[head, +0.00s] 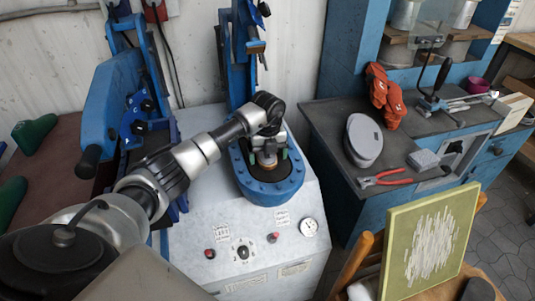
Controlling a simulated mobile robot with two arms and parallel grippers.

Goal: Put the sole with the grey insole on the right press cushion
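A sole with a grey insole (364,138) lies on the dark workbench top at the right, its grey face up. The right press cushion (276,190) sits in a blue rounded holder on the front of the white press. My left arm comes in from the lower left, and my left gripper (267,162) points down over this cushion, apart from the sole. Green parts show on either side of the gripper, and a brownish round patch lies below it. The fingertips are too small and covered to tell whether they are open. My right gripper is not in view.
Red-handled pliers (385,178), a grey block (423,160) and orange gloves (386,95) lie around the sole on the workbench (325,115). A green-framed board (430,240) stands at the lower right. Blue press arms (112,100) rise at the left.

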